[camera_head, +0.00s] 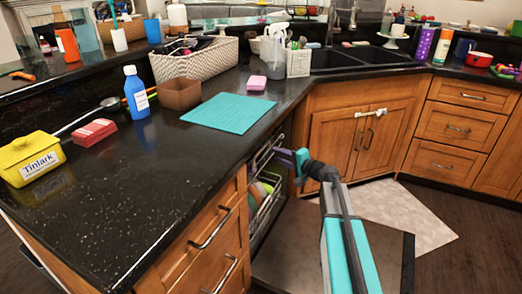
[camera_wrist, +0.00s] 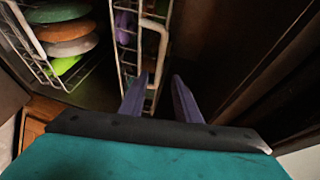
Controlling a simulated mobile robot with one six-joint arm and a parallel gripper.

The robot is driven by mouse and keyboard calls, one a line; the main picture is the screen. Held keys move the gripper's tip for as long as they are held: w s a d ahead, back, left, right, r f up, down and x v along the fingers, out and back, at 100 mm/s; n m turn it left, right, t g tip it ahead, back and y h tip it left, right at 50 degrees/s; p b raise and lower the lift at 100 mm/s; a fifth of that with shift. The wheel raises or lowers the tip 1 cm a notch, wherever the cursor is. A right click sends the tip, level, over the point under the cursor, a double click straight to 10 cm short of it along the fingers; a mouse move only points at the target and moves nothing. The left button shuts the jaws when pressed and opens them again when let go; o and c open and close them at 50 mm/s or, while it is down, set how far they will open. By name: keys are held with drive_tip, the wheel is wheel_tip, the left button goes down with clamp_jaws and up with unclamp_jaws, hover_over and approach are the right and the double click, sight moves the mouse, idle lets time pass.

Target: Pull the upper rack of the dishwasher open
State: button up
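The dishwasher's door (camera_head: 285,268) is folded down flat below the counter. The upper rack (camera_head: 266,152), of pale wire, is at the dishwasher opening, partly hidden by the cabinet edge and my gripper. In the wrist view its wire front (camera_wrist: 160,62) stands just beyond my fingertips. My gripper (camera_head: 284,158) has two purple fingers reaching to the rack's front. In the wrist view my gripper (camera_wrist: 160,84) is open, its fingers apart, with the rack's wire end close to the left finger and the gap. I cannot tell whether they touch.
The lower rack (camera_head: 264,212) holds several coloured plates, also seen at left in the wrist view (camera_wrist: 30,48). The black counter (camera_head: 130,190) overhangs the opening. Wooden drawers (camera_head: 215,245) stand left of it. The floor mat (camera_head: 400,215) is clear.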

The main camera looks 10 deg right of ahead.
sight(262, 148)
drive_tip(key=shift+x, duration=5.55)
drive_tip(key=shift+c, duration=0.5)
clamp_jaws()
